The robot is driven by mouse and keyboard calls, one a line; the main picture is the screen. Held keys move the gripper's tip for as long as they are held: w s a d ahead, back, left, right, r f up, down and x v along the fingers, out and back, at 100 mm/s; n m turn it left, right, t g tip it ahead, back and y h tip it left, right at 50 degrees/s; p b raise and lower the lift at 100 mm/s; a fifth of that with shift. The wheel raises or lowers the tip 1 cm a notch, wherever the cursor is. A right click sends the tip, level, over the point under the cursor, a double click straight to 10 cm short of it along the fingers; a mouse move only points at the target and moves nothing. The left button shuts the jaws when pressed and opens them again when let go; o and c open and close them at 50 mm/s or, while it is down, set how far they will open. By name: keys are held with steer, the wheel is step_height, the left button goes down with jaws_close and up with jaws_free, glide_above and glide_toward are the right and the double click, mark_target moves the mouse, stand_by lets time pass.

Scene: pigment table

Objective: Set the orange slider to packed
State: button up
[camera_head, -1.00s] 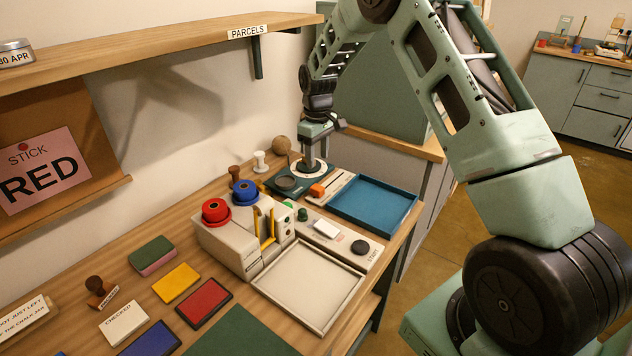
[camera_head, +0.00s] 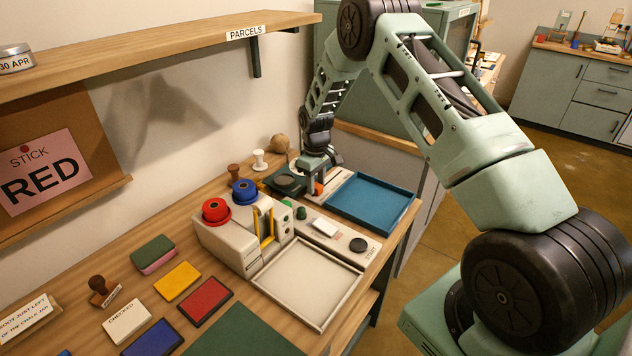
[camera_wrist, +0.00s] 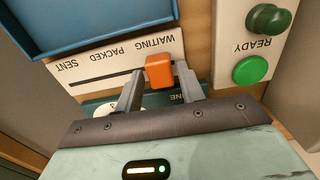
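The orange slider (camera_wrist: 160,70) sits at the WAITING end of its slot on a white label strip (camera_wrist: 88,74). The strip reads WAITING, PACKED, SENT, upside down in the wrist view. My gripper (camera_wrist: 160,68) has one finger on each side of the slider, with a narrow gap visible at each side, so it looks open around it. In the head view the slider (camera_head: 318,188) is mostly hidden behind my gripper (camera_head: 313,188).
A blue tray (camera_head: 372,203) lies right beside the strip. A green button (camera_wrist: 250,70) and a dark green knob (camera_wrist: 268,19) are close by on the READY panel. A dark dish unit (camera_head: 285,181) and a stamp machine (camera_head: 240,238) stand to the left.

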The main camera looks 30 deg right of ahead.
mark_target(328, 182)
jaws_close()
steer(key=d, duration=0.2)
steer(key=w+d+b, duration=0.1)
steer(key=w+d, duration=0.1)
steer(key=d, duration=0.1)
steer(key=shift+d+f+b, duration=0.1)
steer(key=shift+d+b, duration=0.2)
steer(key=shift+b, duration=0.05)
steer(key=shift+w+d, duration=0.15)
steer(key=shift+d, duration=0.1)
steer(key=shift+o, duration=1.9)
jaws_free()
step_height(328, 182, up, 18)
steer(key=b, duration=0.2)
steer(key=shift+f, duration=0.15)
